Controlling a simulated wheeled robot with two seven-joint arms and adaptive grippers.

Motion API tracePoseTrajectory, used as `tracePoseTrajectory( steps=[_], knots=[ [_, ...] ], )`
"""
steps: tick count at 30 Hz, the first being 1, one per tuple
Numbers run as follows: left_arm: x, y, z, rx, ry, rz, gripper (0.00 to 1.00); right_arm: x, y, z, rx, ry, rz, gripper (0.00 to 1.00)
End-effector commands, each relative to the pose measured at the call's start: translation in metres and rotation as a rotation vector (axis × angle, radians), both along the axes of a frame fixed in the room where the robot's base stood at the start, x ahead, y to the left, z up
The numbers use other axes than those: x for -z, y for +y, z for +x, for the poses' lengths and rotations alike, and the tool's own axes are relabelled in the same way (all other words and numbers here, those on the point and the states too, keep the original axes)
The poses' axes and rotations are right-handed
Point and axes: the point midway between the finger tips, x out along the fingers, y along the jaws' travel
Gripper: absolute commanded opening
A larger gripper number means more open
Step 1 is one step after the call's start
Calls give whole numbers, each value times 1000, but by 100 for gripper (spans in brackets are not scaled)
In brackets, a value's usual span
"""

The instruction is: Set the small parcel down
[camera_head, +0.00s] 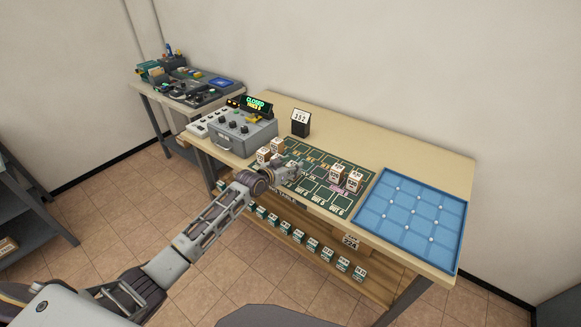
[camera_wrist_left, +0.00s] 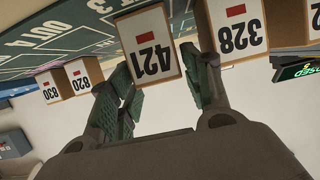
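In the left wrist view a small box-shaped parcel (camera_wrist_left: 148,48) has a white label with a red bar, reading 421. The two green-padded fingers of my left gripper (camera_wrist_left: 162,85) lie along its opposite sides and appear to close on it. In the head view my left gripper (camera_head: 292,171) is low over the middle of the green marked mat (camera_head: 318,197). The arm and gripper mostly hide the held parcel there, so I cannot tell whether it touches the mat. My right gripper is not in view.
Two parcels (camera_head: 263,155) stand left of the gripper and two (camera_head: 337,174) stand right. A nearby parcel (camera_wrist_left: 237,30) is close beside the right finger in the wrist view.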

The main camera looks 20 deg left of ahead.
Motion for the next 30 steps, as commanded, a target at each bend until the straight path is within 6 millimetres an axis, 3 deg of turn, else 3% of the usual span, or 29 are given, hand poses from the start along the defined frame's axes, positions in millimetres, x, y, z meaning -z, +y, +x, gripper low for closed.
tracePoseTrajectory(
  steps=[14,30],
  knots=[
    [-6,4,-11,0,1,1,49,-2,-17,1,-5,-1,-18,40],
    [-23,20,-55,0,1,1,49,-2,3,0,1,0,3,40]
  ],
)
